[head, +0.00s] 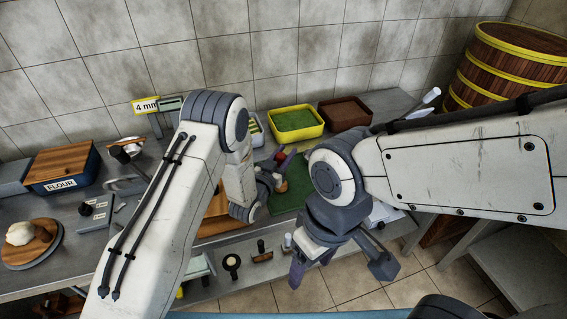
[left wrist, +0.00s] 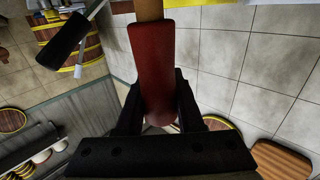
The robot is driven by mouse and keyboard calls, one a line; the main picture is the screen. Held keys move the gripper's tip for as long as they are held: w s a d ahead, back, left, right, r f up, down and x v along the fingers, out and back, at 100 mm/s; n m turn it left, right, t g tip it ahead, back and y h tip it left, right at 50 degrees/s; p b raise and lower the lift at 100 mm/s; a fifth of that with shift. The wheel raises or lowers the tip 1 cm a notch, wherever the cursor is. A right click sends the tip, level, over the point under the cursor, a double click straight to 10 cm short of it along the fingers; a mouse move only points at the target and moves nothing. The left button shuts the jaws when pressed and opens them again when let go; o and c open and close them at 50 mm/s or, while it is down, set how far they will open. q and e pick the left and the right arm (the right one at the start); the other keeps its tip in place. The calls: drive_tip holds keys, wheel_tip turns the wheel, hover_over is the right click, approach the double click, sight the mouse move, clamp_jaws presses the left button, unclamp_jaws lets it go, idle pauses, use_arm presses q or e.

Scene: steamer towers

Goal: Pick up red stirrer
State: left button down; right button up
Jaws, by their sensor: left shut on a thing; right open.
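The red stirrer (left wrist: 152,55) has a red handle and a light wooden part beyond it. It fills the middle of the left wrist view, with its handle between the jaws. My left gripper (left wrist: 158,100) is shut on this handle. In the head view my left gripper (head: 273,176) is above the green mat, partly hidden by my arm, and a small red part of the stirrer (head: 281,154) shows there. My right gripper (head: 338,265) is open and empty, lower in the head view, in front of the counter.
A yellow bin with green contents (head: 296,124) and a brown bin (head: 345,113) stand at the back. A green mat (head: 288,200) lies below my left gripper. A flour box (head: 62,168) and a round board with dough (head: 30,243) are at left. A wooden barrel (head: 503,65) stands back right.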

use_arm(q)
drive_tip(key=shift+r, duration=0.55)
drive_tip(key=s+d+r+b, duration=0.4)
drive_tip(key=s+d+r, duration=0.4)
drive_tip(key=r, duration=0.2)
drive_tip(key=shift+d, duration=0.25)
drive_tip(key=c, duration=1.4)
unclamp_jaws()
clamp_jaws()
drive_tip(key=shift+f, duration=0.1)
